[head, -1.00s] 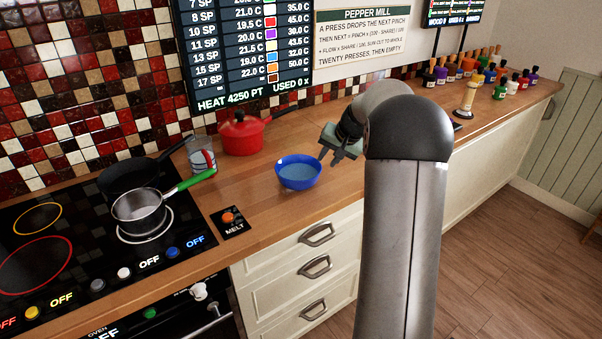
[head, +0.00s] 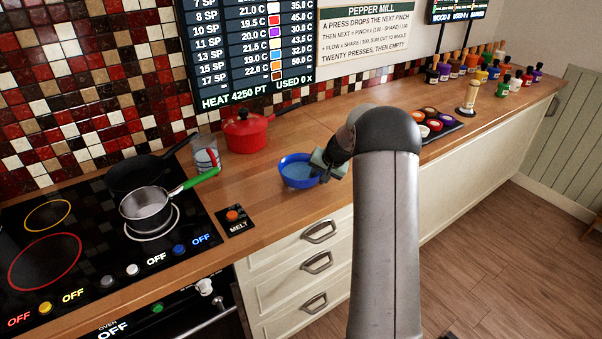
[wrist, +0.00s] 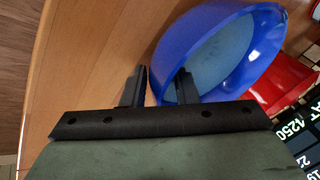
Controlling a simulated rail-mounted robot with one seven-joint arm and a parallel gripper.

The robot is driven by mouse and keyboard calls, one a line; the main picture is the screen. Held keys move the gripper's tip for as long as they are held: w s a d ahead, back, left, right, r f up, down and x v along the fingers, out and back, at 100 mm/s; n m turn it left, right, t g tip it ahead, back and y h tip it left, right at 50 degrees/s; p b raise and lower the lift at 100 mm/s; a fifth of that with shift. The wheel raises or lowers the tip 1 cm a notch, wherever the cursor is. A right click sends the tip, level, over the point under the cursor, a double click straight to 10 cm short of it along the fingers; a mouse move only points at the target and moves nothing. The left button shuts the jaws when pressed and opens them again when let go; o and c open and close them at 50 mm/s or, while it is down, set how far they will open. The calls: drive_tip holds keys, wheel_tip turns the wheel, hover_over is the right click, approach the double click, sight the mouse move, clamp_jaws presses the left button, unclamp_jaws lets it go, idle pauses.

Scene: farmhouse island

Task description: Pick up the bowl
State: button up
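The blue bowl (head: 290,182) stands upright on the wooden counter, with grey-blue contents or an inner surface inside. My gripper (head: 324,172) is at the bowl's right rim in the head view. In the wrist view the bowl (wrist: 262,38) fills the upper middle and right. There my gripper (wrist: 160,88) is open, with one finger outside the bowl wall and the other at or inside the rim. A gap shows between the fingers, with the wall's edge in it. Whether either finger touches the wall is unclear.
A saucepan with a green handle (head: 147,208) sits on the hob at left. The orange MELT button (head: 233,215) is in front left. A palette tray (head: 432,124) and several bottles stand at right.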

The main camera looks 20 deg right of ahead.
sight(319, 172)
clamp_jaws()
drive_tip(key=shift+r, duration=0.1)
drive_tip(key=shift+r, duration=0.3)
wheel_tip(319, 172, up, 2)
drive_tip(key=shift+r+b, duration=0.1)
drive_tip(key=shift+b, duration=0.25)
drive_tip(key=s+a+r+b, duration=0.4)
drive_tip(key=s+a+r, duration=0.3)
drive_tip(key=s+r, duration=0.3)
drive_tip(key=shift+s+a, duration=0.3)
drive_tip(key=shift+s, duration=0.6)
